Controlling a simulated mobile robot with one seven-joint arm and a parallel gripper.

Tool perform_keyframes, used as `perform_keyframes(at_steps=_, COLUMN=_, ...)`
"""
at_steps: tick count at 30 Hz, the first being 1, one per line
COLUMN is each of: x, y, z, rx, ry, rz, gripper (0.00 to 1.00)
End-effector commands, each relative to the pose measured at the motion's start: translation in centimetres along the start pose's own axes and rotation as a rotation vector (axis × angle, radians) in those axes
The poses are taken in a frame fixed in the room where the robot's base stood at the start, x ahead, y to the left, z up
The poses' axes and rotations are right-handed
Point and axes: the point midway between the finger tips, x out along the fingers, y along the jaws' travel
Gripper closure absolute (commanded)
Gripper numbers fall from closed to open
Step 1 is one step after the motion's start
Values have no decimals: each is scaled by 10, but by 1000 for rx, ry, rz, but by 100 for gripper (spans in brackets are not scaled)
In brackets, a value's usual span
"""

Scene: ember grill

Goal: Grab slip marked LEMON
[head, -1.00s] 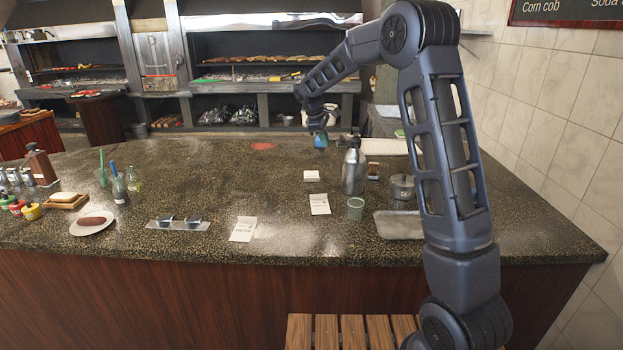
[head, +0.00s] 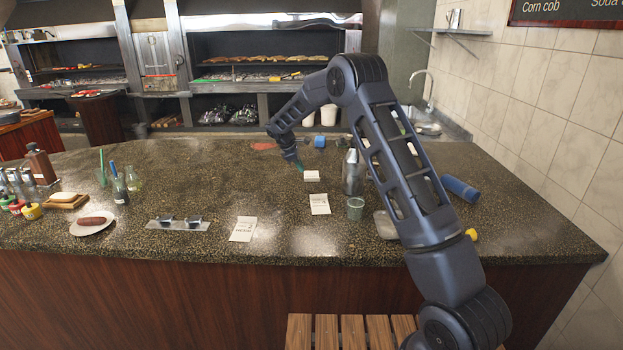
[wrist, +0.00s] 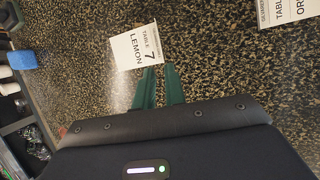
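The slip marked LEMON, with TABLE 7 on it, lies on the dark speckled counter in the wrist view (wrist: 138,47). In the head view it appears to be the rearmost small white slip (head: 312,176). My gripper (head: 299,168) is just left of and behind it there, low over the counter. In the wrist view my gripper (wrist: 160,68) has two green fingers with a narrow gap and nothing between them. Their tips show at the slip's lower edge. I cannot tell whether they touch it.
A second slip (wrist: 285,10) lies to the right in the wrist view; in the head view it seems to be nearer the counter front (head: 320,204). Another slip (head: 243,229) lies front left. A metal bottle (head: 353,172) and a grey-green cup (head: 356,208) stand to the right.

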Motion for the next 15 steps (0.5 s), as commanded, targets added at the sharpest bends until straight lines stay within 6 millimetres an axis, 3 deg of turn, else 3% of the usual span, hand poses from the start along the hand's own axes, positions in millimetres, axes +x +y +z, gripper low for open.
perform_keyframes(at_steps=15, x=50, y=-4, z=2, rx=0, ry=-1, rz=-1, gripper=88)
